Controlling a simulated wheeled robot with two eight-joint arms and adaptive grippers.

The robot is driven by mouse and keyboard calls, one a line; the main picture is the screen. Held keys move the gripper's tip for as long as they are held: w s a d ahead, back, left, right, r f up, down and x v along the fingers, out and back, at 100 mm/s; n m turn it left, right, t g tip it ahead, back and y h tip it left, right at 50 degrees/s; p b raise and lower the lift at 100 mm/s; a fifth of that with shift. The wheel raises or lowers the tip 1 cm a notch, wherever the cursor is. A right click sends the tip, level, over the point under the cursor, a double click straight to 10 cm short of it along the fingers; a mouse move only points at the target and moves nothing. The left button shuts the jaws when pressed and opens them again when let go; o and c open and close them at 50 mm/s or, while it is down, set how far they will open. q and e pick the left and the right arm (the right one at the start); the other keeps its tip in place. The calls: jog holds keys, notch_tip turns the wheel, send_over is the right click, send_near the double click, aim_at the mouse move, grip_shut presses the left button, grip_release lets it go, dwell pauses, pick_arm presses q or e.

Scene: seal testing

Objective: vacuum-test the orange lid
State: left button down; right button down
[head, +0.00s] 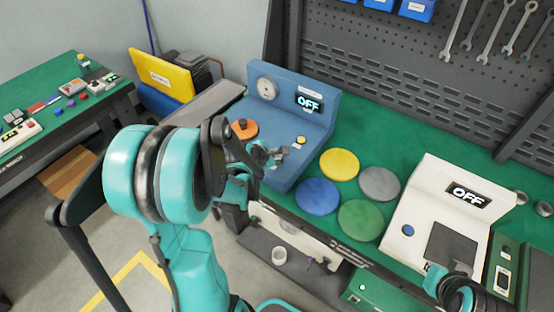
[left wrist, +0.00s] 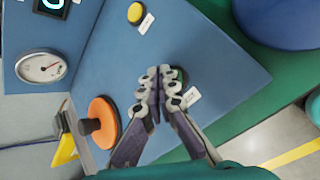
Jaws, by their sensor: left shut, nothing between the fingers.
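The orange lid (head: 246,133), a round disc with a dark knob, sits on the blue tester (head: 287,112); it also shows in the left wrist view (left wrist: 105,112). The tester has a dial gauge (head: 267,88), a display (head: 309,102) reading OFF and a yellow button (head: 301,140). My left gripper (head: 272,156) is shut and empty over the tester's front part, right of the lid. In the left wrist view its fingertips (left wrist: 160,74) partly cover a small green button (left wrist: 179,74) beside a white label. Whether they touch it I cannot tell. Part of my right arm shows at the bottom right; its fingers do not.
Yellow (head: 339,164), grey (head: 379,183), blue (head: 318,196) and green (head: 359,220) discs lie on the green bench right of the tester. A white device (head: 408,205) with an OFF display stands beyond them. A pegboard with wrenches (head: 490,40) is behind.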

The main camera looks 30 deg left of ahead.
pick_arm(q)
jog(key=shift+f+b, duration=0.35)
jog(key=shift+b, duration=0.05)
dwell(0.5)
jog(key=shift+r+p, duration=0.65)
jog(key=shift+r, duration=0.15)
notch_tip(320, 180, up, 5)
jog(key=p, duration=0.4)
jog(key=shift+r, duration=0.1)
dwell(5.6)
